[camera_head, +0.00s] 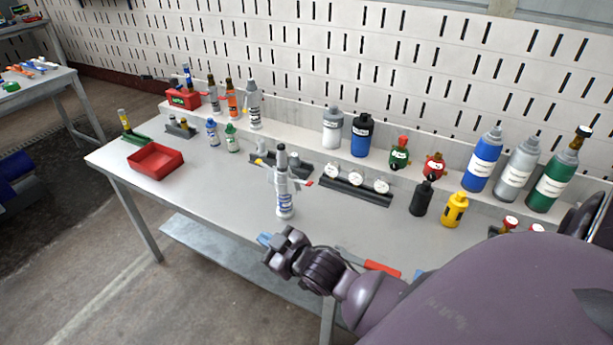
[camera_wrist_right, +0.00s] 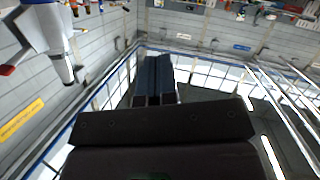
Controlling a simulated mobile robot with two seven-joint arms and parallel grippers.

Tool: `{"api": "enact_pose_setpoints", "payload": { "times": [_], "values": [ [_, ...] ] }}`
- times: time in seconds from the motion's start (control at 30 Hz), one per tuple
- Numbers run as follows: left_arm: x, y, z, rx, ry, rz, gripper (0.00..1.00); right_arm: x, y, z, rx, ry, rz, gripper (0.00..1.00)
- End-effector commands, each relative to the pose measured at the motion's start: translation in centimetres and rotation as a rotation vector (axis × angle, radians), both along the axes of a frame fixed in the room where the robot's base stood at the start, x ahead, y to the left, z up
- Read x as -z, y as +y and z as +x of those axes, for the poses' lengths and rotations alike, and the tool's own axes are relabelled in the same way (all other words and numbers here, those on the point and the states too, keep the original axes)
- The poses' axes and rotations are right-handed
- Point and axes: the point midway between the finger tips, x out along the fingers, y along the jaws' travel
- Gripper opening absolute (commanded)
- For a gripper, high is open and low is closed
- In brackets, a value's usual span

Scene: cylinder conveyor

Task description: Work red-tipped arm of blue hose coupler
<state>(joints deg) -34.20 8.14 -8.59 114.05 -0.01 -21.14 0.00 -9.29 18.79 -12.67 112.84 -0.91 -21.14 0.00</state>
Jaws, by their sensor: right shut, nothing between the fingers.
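The hose coupler (camera_head: 284,203) stands upright near the front edge of the table. Its body is white and grey with blue markings and a dark grey top. A short arm with a red tip (camera_head: 308,184) sticks out on its right side. The coupler's pale body also shows at the upper left of the right wrist view (camera_wrist_right: 48,30), with a red tip (camera_wrist_right: 7,70) at the left edge. My right gripper (camera_head: 265,239) is in front of and below the coupler, apart from it. Its blue fingers (camera_wrist_right: 153,80) are together and empty. My left gripper is not in view.
A red tray (camera_head: 155,158) lies on the left of the table (camera_head: 215,185). A gauge block (camera_head: 355,189) and a grey stand (camera_head: 296,168) are close behind the coupler. Bottles, including a yellow one (camera_head: 454,210), fill the right side.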

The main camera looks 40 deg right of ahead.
Motion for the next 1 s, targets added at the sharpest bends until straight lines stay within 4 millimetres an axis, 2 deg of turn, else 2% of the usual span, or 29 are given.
{"api": "enact_pose_setpoints", "payload": {
  "times": [0.03, 0.2, 0.5, 0.7, 1.0],
  "values": [
    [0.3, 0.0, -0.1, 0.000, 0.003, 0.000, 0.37, -1.0, 0.3, 1.5, -0.026, -0.031, -0.033, 0.00],
    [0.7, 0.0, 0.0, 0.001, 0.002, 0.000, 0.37, -4.7, 1.6, 5.7, -0.106, -0.152, -0.147, 0.00],
    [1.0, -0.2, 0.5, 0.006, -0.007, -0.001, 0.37, -12.5, 4.1, 11.7, -0.259, -0.445, -0.415, 0.00],
    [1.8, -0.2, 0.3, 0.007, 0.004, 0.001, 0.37, -17.7, 6.1, 14.3, -0.373, -0.681, -0.651, 0.00],
    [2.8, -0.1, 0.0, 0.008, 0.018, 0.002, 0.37, -24.3, 8.8, 16.3, -0.568, -1.068, -1.089, 0.00]
  ]
}}
